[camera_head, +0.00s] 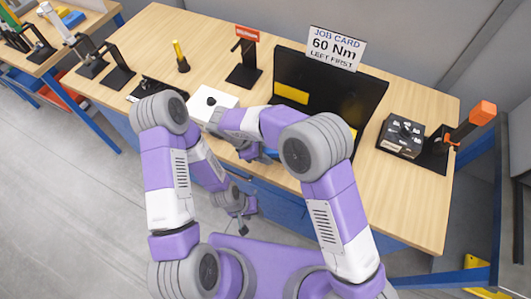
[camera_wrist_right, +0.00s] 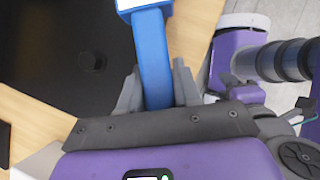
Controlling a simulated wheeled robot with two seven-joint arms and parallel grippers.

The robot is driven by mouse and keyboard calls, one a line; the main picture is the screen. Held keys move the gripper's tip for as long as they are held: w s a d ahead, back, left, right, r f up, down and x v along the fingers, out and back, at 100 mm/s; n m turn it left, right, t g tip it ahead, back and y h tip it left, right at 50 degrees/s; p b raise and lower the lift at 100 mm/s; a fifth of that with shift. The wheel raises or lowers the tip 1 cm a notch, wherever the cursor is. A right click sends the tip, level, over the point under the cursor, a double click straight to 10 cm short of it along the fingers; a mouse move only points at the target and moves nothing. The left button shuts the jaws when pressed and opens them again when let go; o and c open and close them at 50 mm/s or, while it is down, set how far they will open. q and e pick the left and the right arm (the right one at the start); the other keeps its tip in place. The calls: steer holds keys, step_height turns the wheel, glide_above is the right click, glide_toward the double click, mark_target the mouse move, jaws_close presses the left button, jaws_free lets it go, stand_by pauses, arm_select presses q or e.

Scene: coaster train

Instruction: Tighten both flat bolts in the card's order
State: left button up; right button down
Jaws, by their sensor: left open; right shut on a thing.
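The job card (camera_head: 335,48) reads "60 Nm, LEFT FIRST" and stands behind a black plate (camera_head: 345,92) with yellow labels. In the right wrist view, a dark round bolt-like knob (camera_wrist_right: 91,62) is on the black plate (camera_wrist_right: 50,30). My right gripper (camera_wrist_right: 158,88) is shut on the blue handle of a tool (camera_wrist_right: 152,62) with a white end, beside the plate. In the head view my right arm mostly hides this tool and part of the plate. My left gripper (camera_head: 243,222) is open and empty, low in front of the bench.
A white box (camera_head: 208,101), a red-labelled stand (camera_head: 244,68) and a yellow-topped tool (camera_head: 180,56) stand further left. Bare wood (camera_head: 160,25) shows at the back left.

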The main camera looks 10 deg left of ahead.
steer(key=shift+w+a+m+g+p, duration=0.1)
steer(key=shift+w+m+g+p, duration=0.35)
steer(key=shift+w, duration=0.6)
steer(key=shift+w+a+m+g+p, duration=0.15)
steer(key=shift+w+m+p, duration=0.3)
steer(key=shift+w+m, duration=0.45)
stand_by(1.1)
steer(key=shift+w+r, duration=0.15)
steer(key=shift+r, duration=0.1)
steer(key=shift+r+p, duration=1.7)
steer(key=shift+r, duration=0.4)
